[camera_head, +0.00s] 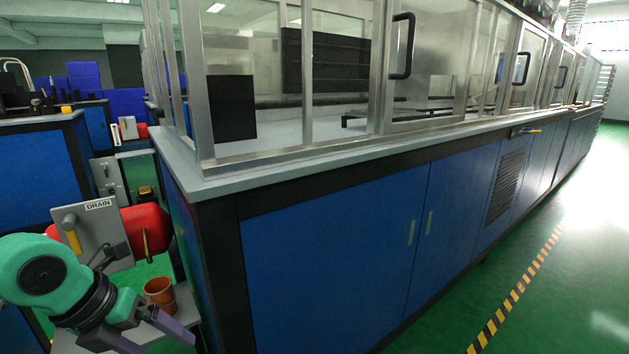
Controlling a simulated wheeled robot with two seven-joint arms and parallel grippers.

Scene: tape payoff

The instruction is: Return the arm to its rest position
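My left arm (45,272), teal with a black wrist, comes in at the lower left. My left gripper (166,346) points down and to the right. Its two fingers stand apart with nothing seen between them; one finger's tip is cut off by the bottom edge. An orange cup (160,290) stands on a pale surface just behind the gripper, apart from the fingers as far as I can tell. My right gripper is out of view.
A "DRAIN" panel (98,228) with a yellow handle and a red tank (146,231) stand close behind my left arm. A long blue cabinet (330,255) with a glazed enclosure fills the middle. Green floor (560,270) is clear at right, past a striped line.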

